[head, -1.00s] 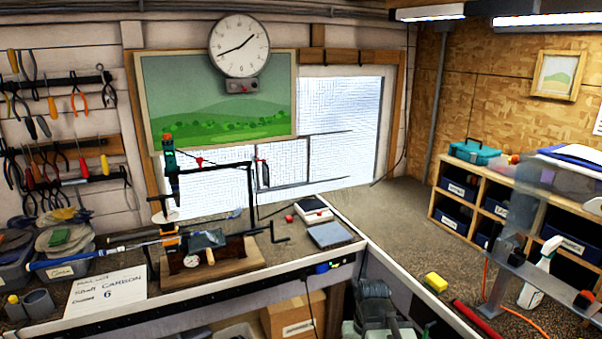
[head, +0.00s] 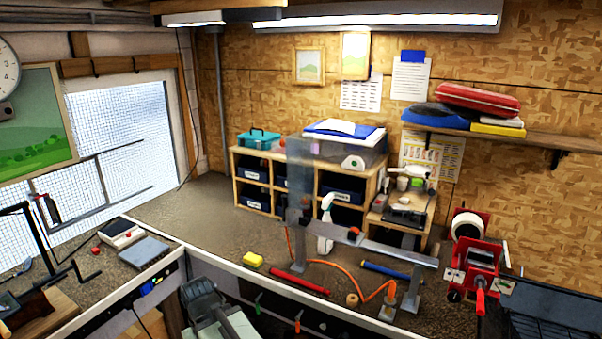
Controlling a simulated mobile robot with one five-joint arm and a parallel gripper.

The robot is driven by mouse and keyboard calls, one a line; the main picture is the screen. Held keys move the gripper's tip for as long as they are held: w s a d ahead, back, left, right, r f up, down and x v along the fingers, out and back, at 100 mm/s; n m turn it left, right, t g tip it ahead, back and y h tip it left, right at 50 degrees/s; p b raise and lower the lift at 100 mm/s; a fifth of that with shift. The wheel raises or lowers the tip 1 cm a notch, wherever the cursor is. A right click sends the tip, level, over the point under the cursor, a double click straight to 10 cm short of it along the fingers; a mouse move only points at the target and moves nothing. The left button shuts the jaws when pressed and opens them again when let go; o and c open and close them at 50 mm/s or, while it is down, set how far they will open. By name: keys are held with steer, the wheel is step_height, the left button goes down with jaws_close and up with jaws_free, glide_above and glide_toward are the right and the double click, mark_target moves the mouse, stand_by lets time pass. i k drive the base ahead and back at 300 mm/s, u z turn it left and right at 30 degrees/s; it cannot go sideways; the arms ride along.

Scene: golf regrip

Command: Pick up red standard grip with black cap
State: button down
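A red cylinder (head: 300,280), which looks like a grip, lies on the right-hand bench near its front edge. A blue cylinder (head: 385,270) lies farther right, partly behind the grey stand. I cannot make out my gripper in the head view.
A grey stand (head: 385,250) with a long bar rises beside the red cylinder. An orange hose (head: 345,268) curves behind it. A red machine (head: 472,260) stands at right.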

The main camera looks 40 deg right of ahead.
mark_target(272, 270)
steer(key=k, duration=0.8)
steer(key=u, duration=0.6)
steer(key=i, duration=2.75)
steer(key=z, duration=2.75)
